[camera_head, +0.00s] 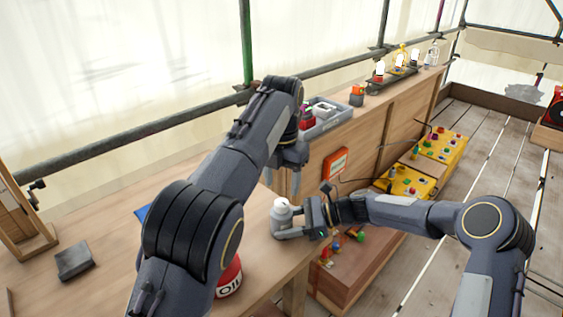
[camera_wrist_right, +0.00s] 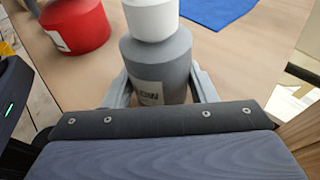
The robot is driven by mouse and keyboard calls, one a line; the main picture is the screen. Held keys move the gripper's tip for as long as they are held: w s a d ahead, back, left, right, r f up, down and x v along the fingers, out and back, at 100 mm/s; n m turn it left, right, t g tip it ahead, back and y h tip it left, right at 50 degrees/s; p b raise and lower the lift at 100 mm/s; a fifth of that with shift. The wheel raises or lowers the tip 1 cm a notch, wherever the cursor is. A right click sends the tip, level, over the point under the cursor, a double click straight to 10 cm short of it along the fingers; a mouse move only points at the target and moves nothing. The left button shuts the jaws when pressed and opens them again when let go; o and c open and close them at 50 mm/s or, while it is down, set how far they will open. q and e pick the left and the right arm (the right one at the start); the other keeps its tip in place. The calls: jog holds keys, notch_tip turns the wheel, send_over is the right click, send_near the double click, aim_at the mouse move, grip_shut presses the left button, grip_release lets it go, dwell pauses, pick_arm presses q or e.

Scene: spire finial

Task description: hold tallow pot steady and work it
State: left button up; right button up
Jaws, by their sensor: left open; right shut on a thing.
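The tallow pot (camera_head: 281,214) is a grey cylinder with a white top, upright at the right edge of the wooden bench. In the right wrist view the tallow pot (camera_wrist_right: 162,60) shows a pale label, only partly readable. My right gripper (camera_head: 292,230) comes in from the right and is shut on the pot's grey body, with one finger on each side in the right wrist view (camera_wrist_right: 163,88). My left gripper (camera_head: 290,168) is open and empty, above and behind the pot in the picture; its fingertips are hard to make out.
A red oil can (camera_head: 230,277) stands in front of the pot, partly behind my left arm. A blue cloth (camera_wrist_right: 216,8) lies on the bench. A grey block (camera_head: 74,261) lies at left. A grey tray (camera_head: 328,122) and a red sign (camera_head: 336,162) are beyond.

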aim_at(281, 202)
pick_arm(q)
notch_tip(281, 202, up, 6)
jog(key=shift+r, duration=0.2)
dwell(0.4)
pick_arm(e)
jog(key=o, duration=0.8)
jog(key=shift+o, duration=0.2)
